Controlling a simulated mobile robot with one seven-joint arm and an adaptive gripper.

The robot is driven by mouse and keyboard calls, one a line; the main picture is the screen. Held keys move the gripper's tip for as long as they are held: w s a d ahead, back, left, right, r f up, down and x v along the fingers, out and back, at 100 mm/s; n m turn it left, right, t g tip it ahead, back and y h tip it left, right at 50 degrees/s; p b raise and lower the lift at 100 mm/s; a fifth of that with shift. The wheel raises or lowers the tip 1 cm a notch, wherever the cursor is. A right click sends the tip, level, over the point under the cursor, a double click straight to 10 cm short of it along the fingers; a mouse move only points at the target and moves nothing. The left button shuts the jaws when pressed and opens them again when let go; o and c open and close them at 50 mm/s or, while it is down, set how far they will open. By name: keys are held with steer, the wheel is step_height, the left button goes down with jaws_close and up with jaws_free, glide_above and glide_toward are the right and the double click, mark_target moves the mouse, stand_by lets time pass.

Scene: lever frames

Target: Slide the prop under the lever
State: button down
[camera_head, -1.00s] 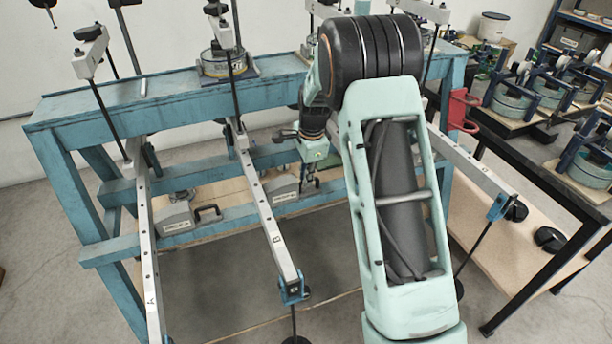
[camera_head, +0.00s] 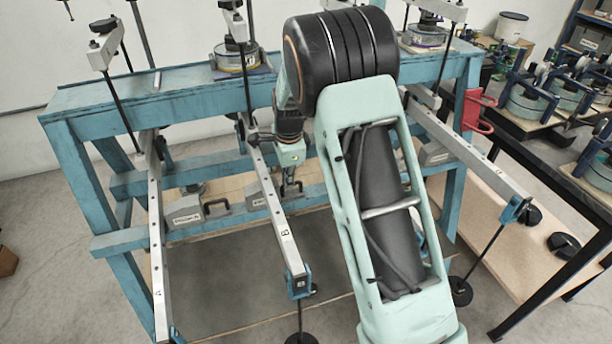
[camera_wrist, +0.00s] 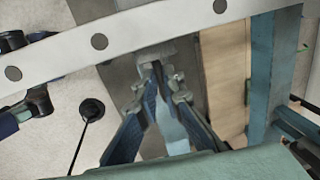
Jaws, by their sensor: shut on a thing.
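The grey prop (camera_head: 258,201) sits on the lower blue beam, at lever B (camera_head: 283,232). In the head view the lever bar crosses in front of it, with part of the prop showing on each side. My gripper (camera_head: 291,188) is just right of lever B, shut on the prop. In the wrist view the fingertips (camera_wrist: 157,72) meet a grey part of the prop (camera_wrist: 155,50), close beside the lever bar with holes (camera_wrist: 120,38). Much of the prop is hidden there, and I cannot tell whether it touches the lever.
Lever A (camera_head: 157,250) stands to the left with another grey handled prop (camera_head: 185,216) beside it. Lever C (camera_head: 470,155) is to the right, with a third grey block (camera_head: 434,154). Hanging rods and the blue frame (camera_head: 180,101) surround the arm.

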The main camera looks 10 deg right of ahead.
steer(key=shift+s+a, duration=0.25)
steer(key=shift+a, duration=0.95)
steer(key=c, duration=2)
jaws_free()
steer(key=shift+c, duration=0.2)
steer(key=shift+d, duration=0.1)
steer(key=shift+d+r, duration=0.1)
steer(key=shift+r, duration=0.3)
step_height(320, 180, up, 11)
steer(key=s, duration=0.2)
steer(key=shift+d, duration=0.2)
steer(key=shift+s, duration=0.1)
